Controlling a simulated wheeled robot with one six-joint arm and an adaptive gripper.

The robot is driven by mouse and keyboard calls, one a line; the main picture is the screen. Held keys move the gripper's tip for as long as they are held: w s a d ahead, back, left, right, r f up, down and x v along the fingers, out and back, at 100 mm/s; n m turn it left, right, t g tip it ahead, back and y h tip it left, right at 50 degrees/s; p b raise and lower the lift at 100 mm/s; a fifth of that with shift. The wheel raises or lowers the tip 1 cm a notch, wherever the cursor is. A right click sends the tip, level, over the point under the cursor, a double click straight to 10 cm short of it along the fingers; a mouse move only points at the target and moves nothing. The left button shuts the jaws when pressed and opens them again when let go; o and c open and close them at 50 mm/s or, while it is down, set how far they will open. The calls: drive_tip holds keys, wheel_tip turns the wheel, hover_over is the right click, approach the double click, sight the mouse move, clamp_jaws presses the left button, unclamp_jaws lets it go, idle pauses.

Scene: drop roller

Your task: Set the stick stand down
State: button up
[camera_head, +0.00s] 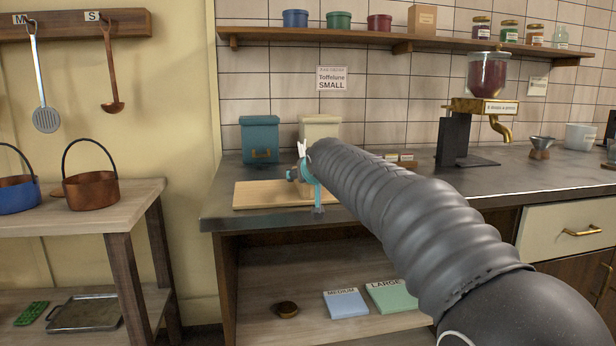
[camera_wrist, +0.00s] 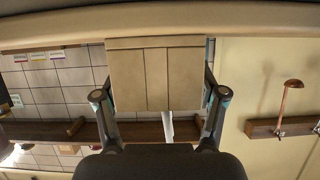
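The stick stand (camera_wrist: 155,75), a pale wooden block with seams, fills the space between the fingers of my gripper (camera_wrist: 158,92) in the wrist view. A finger lies against each side of it, so the gripper looks shut on it. A narrow white piece (camera_wrist: 168,127) shows at the block's lower edge in that view. In the head view my gripper (camera_head: 309,182), with teal parts, is at the light wooden board (camera_head: 252,195) on the counter. My arm hides most of the stand there; whether its base touches the board I cannot tell.
A teal canister (camera_head: 260,139) and a cream canister (camera_head: 320,128) stand close behind the board. A dispenser (camera_head: 487,75) with a brass spout stands further right on the counter (camera_head: 530,172). A shelf (camera_head: 350,36) with jars runs above. The board's left part is clear.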

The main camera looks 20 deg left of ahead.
drive_tip(key=shift+r, duration=0.1)
drive_tip(key=shift+s+d+r, duration=0.1)
drive_tip(key=b+v, duration=0.1)
drive_tip(key=v, duration=1)
drive_tip(key=shift+s, duration=0.25)
drive_tip(key=shift+d+r, duration=0.1)
drive_tip(key=shift+d, duration=0.05)
drive_tip(key=s+d+f+m+h, duration=0.1)
drive_tip(key=d+f, duration=0.1)
drive_tip(key=d, duration=0.4)
drive_tip(key=s+d+f+m+h, duration=0.1)
drive_tip(key=s+d+f+h, duration=0.1)
drive_tip(key=d, duration=0.4)
drive_tip(key=s+d+f+m+g+h, duration=0.1)
drive_tip(key=s+d+f, duration=0.6)
drive_tip(key=d, duration=0.3)
drive_tip(key=s+d+f+m+g+h, duration=0.1)
drive_tip(key=s+d+f+g+h, duration=0.1)
drive_tip(key=s+d+f, duration=0.5)
drive_tip(key=s+d, duration=0.2)
drive_tip(key=d, duration=0.2)
drive_tip(key=shift+s+d+f+m+g, duration=0.2)
drive_tip(key=shift+f+m+g, duration=0.1)
drive_tip(key=shift+f+m, duration=0.1)
drive_tip(key=shift+o, duration=0.5)
drive_tip(key=s+d+f+m+g+h, duration=0.1)
drive_tip(key=s+d+f, duration=0.4)
drive_tip(key=s+f, duration=0.5)
drive_tip(key=shift+s+m+g, duration=0.3)
drive_tip(key=shift+s+g, duration=0.3)
